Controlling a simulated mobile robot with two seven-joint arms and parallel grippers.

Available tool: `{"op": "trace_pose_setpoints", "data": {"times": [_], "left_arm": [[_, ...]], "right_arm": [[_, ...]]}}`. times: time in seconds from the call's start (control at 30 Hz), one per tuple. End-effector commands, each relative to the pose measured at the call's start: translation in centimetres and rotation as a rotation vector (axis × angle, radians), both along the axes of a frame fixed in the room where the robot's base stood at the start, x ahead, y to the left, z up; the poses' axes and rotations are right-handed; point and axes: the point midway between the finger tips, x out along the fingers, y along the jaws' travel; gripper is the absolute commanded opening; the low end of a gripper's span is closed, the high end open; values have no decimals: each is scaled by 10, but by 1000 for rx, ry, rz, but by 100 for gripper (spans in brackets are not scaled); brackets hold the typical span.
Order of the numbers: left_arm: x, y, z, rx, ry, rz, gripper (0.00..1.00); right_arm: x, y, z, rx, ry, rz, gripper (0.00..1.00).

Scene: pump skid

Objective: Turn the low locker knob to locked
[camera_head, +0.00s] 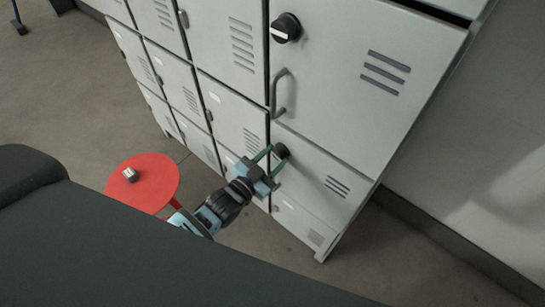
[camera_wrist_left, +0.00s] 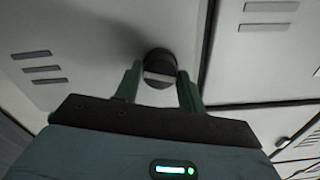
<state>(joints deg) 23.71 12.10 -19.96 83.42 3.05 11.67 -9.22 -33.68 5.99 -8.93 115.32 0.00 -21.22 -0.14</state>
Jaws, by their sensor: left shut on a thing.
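The low locker knob (camera_head: 281,151) is a round black knob on the lower locker door (camera_head: 318,172). My left gripper (camera_head: 270,158) reaches it from the front, with its green fingers shut on the knob from both sides. In the left wrist view the knob (camera_wrist_left: 160,67) sits between the fingertips of the left gripper (camera_wrist_left: 160,80), and a pale bar crosses its face. In that view the bar lies nearly level. No lock marks are readable around the knob. My right gripper is not in view.
A second black knob (camera_head: 286,28) and a bar handle (camera_head: 279,94) are on the larger door above. A red round stool (camera_head: 143,183) with a small metal item (camera_head: 130,174) on it stands left of my left arm.

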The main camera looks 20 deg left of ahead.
Motion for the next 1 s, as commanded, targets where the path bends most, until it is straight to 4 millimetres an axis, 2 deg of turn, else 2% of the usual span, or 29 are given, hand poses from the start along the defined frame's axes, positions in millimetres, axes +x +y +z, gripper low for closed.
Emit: {"op": "trace_pose_setpoints", "data": {"times": [0.4, 1.0], "left_arm": [[0, 0, 0, -238, 86, 0, 17], [0, 0, 0, -300, 109, 0, 17]], "right_arm": [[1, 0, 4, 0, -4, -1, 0], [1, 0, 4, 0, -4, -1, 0]]}}
